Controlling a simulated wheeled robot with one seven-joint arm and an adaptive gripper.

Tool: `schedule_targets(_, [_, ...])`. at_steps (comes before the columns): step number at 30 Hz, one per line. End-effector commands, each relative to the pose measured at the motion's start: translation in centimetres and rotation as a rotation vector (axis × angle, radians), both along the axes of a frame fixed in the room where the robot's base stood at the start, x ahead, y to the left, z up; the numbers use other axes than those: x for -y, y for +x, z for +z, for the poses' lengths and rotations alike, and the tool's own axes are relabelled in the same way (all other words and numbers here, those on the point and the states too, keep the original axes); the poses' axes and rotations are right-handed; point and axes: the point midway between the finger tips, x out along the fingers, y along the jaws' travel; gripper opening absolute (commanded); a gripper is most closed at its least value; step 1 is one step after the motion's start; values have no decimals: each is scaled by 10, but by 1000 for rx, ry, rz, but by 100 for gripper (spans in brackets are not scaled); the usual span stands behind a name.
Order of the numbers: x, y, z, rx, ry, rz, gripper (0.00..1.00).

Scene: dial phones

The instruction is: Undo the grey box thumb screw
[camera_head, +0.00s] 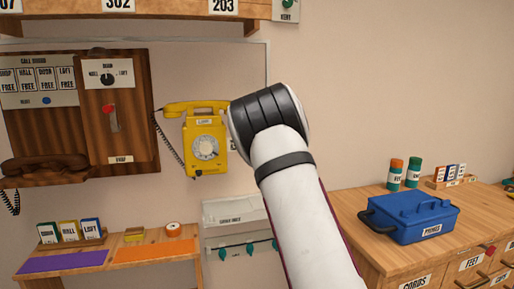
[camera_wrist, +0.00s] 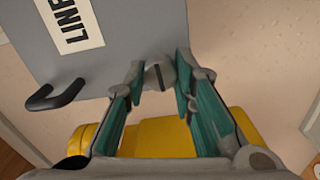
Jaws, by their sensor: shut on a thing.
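In the wrist view the grey box (camera_wrist: 125,35) fills the top left, with a white label reading "LINE" in part and a dark handle (camera_wrist: 56,96). A round grey thumb screw (camera_wrist: 160,76) with a dark slot sits at the box's lower right edge. My gripper (camera_wrist: 161,70) has its teal fingers on either side of the thumb screw and is shut on it. In the head view my arm hides the gripper, the screw and the grey box.
The yellow dial phone (camera_head: 206,142) hangs on the wall left of my arm. It also appears below the fingers in the wrist view (camera_wrist: 160,140). A blue toolbox (camera_head: 412,218) stands on the right cabinet. A pale rack (camera_head: 228,211) with teal hooks is below the phone.

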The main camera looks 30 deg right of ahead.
Motion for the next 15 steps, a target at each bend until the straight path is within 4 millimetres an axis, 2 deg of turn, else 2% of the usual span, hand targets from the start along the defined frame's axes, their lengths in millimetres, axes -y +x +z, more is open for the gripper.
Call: schedule_targets(15, [-1,2,-6,-134,-470,2,0])
